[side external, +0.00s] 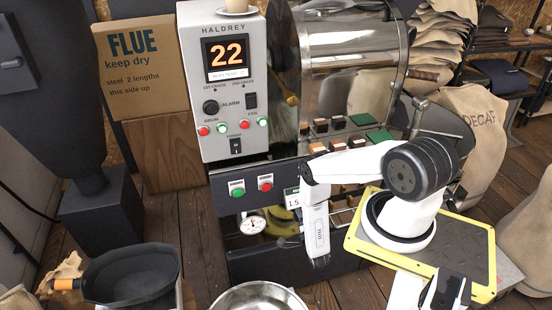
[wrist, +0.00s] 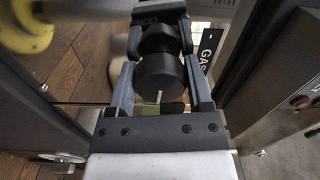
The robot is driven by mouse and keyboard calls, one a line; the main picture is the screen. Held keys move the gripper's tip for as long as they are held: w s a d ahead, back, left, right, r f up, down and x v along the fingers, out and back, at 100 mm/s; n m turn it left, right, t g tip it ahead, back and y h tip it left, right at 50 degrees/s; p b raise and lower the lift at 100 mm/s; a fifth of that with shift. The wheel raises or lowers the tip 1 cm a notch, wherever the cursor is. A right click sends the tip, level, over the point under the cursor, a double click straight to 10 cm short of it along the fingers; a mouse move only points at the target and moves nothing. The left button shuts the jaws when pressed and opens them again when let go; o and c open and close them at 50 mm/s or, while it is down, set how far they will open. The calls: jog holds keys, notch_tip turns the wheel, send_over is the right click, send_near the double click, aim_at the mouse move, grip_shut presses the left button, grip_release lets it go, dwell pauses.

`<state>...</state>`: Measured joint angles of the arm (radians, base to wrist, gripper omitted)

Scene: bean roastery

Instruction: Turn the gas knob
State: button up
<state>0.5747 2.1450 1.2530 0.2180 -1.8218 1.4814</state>
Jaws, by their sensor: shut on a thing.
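The gas knob (wrist: 160,80) is a dark round knob with a white pointer line, seen in the wrist view beside a black label reading GAS. My gripper (wrist: 160,78) is shut on the knob, one finger on each side of it. The white line points toward the bottom of the picture. In the side view my gripper (side external: 320,258) reaches down at the front of the roaster (side external: 220,85), and the knob is hidden there.
A round dial gauge (side external: 251,225) sits left of my gripper. Green (side external: 237,188) and red (side external: 265,183) buttons are on the panel above. A metal bowl (side external: 225,299) and a black pan (side external: 130,274) stand in front. A yellow-edged board (side external: 470,242) is at right.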

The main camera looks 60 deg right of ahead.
jog(key=shift+s+a+m, duration=0.1)
jog(key=shift+m, duration=0.2)
jog(key=o, duration=1.3)
jog(key=shift+v, duration=3.85)
